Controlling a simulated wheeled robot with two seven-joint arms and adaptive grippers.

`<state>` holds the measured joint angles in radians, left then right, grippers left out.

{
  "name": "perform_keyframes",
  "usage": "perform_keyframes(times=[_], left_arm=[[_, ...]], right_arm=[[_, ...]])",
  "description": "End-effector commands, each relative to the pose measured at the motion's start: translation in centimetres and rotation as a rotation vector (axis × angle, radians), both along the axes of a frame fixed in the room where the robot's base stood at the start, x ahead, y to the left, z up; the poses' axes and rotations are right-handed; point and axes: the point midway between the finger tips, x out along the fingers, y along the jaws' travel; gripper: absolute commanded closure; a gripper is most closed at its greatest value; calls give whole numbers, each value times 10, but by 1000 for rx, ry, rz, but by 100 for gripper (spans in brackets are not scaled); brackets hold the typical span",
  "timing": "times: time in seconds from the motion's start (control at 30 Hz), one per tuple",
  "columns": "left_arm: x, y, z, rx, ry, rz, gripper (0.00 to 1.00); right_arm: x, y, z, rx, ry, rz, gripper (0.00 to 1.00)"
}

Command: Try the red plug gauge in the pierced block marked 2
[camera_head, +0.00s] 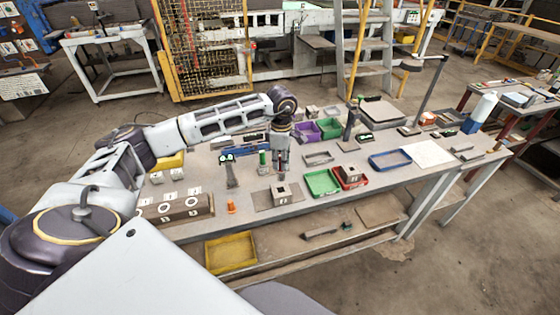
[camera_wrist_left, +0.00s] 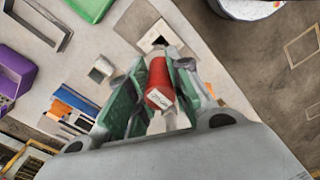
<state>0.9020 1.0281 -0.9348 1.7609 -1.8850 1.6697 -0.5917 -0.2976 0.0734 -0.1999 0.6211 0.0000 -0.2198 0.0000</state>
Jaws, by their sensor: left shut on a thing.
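My left gripper (camera_head: 281,160) is above the work table, behind a pale pierced block (camera_head: 281,191) on a brown mat (camera_head: 262,197). In the left wrist view its green-padded fingers (camera_wrist_left: 152,98) are shut on the red plug gauge (camera_wrist_left: 158,78), a red cylinder with a small pale label on its end. The pierced block also shows there, with a dark hole in its top (camera_wrist_left: 153,37), beyond the gauge. The gauge appears apart from the block. The mark on the block is too small to read surely. My right gripper is not in view.
A green tray (camera_head: 322,183) and a red tray (camera_head: 350,182) holding a block stand right of the mat. Purple (camera_head: 307,131) and green bins stand behind. A small orange piece (camera_head: 231,207) lies near the front edge.

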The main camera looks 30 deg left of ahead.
Motion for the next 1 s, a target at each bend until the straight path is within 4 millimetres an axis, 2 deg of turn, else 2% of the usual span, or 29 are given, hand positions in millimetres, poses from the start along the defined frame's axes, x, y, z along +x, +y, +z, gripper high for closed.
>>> perform_keyframes(times=[0.47, 1.0], left_arm=[[0, 0, -3, -1, -1, 0, 100], [0, 0, -31, -1, 0, 0, 100]], right_arm=[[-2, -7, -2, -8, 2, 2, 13], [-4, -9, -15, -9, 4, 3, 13]])
